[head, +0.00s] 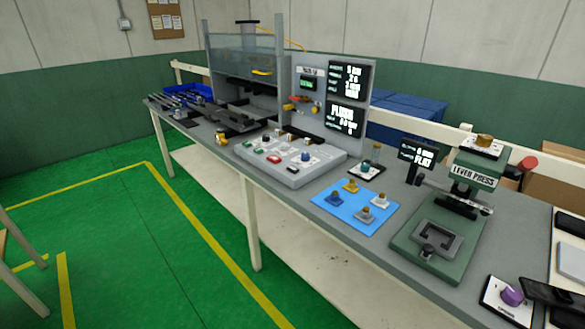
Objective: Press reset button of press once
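A large grey press (241,112) with a clear guard stands at the back left of the long workbench. In front of it is a sloped grey control panel (310,170) with several small buttons. A green button (260,151), a red button (274,160) and a blue button (306,157) show on it. The labels are too small to read, so I cannot tell which one is reset. A green lever press (440,238) stands further right on the bench. Neither of my grippers is in view.
A blue mat (345,213) with several small knobbed parts lies right of the control panel. Black display screens (348,80) stand behind it. A purple knob (513,296) sits at the bench's front right. Green floor (130,230) left of the bench is mostly clear.

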